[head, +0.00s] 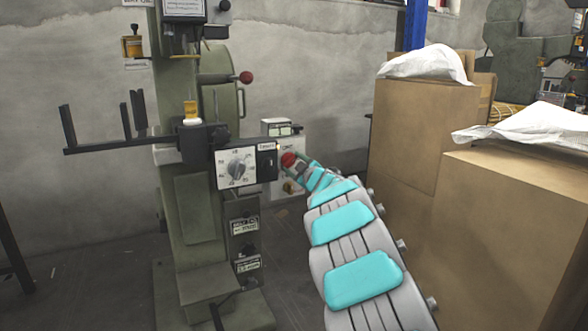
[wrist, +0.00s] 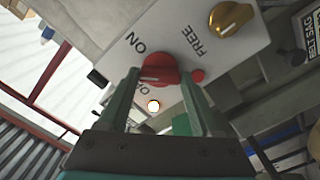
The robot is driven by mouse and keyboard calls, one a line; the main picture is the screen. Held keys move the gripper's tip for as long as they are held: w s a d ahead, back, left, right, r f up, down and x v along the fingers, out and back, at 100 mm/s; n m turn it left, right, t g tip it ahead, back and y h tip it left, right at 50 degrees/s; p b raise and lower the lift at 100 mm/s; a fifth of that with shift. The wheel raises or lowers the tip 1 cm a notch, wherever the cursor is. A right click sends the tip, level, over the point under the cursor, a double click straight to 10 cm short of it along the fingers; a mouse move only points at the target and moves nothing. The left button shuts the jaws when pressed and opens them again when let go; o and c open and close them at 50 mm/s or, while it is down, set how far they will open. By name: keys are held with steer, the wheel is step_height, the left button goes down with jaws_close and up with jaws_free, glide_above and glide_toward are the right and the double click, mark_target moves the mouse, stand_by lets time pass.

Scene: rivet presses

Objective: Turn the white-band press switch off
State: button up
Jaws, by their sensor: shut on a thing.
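A red rotary switch (wrist: 158,70) sits on a white panel (wrist: 190,22) marked ON and OFF, seen in the wrist view. In the head view the red switch (head: 288,159) is on the white box (head: 287,178) to the right of the green press (head: 195,215). My gripper (wrist: 160,88) has its two green fingers on either side of the red switch and is shut on it. In the head view my gripper (head: 297,163) reaches it from the right. The switch's exact pointing direction is hard to tell.
A gold knob (wrist: 230,17) marked FREE is near the red switch. A round white light (wrist: 153,106) shows between my fingers. A dial panel (head: 237,168) is on the press, left of the box. Cardboard boxes (head: 420,130) stand close on the right of my arm.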

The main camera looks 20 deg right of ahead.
steer(key=n+b, duration=0.2)
steer(key=n, duration=0.2)
steer(key=shift+n, duration=0.3)
steer(key=shift+n+b, duration=1.45)
steer(key=shift+n, duration=0.75)
steer(key=shift+a, duration=0.1)
steer(key=o, duration=1.4)
steer(key=shift+s, duration=3.9)
